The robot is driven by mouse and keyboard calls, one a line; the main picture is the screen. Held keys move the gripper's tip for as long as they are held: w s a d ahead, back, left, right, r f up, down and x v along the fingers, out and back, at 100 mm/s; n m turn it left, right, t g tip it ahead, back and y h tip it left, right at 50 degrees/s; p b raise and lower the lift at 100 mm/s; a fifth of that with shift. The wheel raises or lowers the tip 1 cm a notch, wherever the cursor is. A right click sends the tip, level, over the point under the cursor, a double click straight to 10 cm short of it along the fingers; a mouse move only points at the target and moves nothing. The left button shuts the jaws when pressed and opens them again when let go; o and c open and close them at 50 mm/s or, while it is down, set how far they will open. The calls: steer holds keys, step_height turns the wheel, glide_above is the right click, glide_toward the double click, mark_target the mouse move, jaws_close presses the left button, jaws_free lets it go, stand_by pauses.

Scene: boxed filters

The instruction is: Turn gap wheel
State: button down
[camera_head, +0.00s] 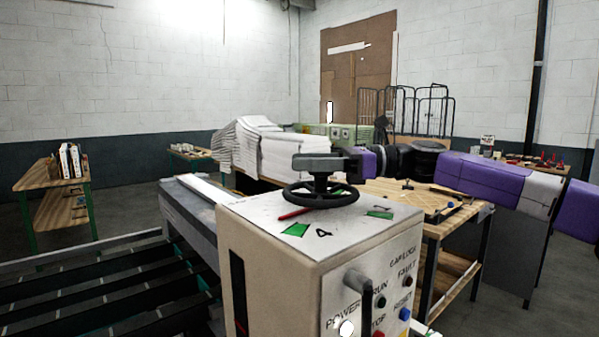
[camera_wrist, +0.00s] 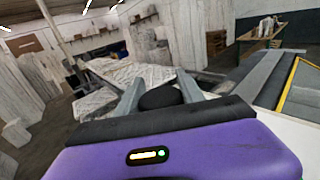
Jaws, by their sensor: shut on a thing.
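The gap wheel (camera_head: 319,197) is a black handwheel lying flat on top of a beige machine cabinet (camera_head: 270,240). Its hub or knob rises in the middle. My gripper (camera_head: 318,163) comes from the right above the wheel and is shut on its raised part, which the fingers partly hide. In the wrist view, my gripper (camera_wrist: 160,92) has its two grey fingers on either side of a dark round part of the wheel (camera_wrist: 160,98). Green marks, a red pointer (camera_head: 294,214) and digits show on the cabinet top around the wheel.
A conveyor with dark rollers (camera_head: 130,290) lies at left. A wooden workbench (camera_head: 440,205) with tools stands behind at right, under my arm. White stacked sheets (camera_head: 280,150) lie behind the wheel.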

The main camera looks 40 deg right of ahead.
steer(key=shift+a+n+g+y, duration=0.1)
steer(key=shift+n+g+y, duration=0.7)
steer(key=shift+g, duration=0.3)
steer(key=shift+s+a+r+n+g+y, duration=0.1)
steer(key=shift+s+n+g+y, duration=0.1)
steer(key=shift+n+g+y, duration=0.4)
steer(key=shift+s+a+r+n+g+y, duration=0.1)
steer(key=shift+s+n+g+y, duration=0.15)
steer(key=shift+n+g, duration=0.65)
steer(key=shift+g, duration=0.5)
steer(key=c, duration=0.7)
jaws_free()
steer(key=shift+c, duration=0.2)
steer(key=shift+f, duration=0.1)
steer(key=shift+s+d, duration=0.1)
steer(key=shift+d, duration=0.2)
steer(key=b, duration=0.1)
glide_above(341, 186)
steer(key=shift+s, duration=0.1)
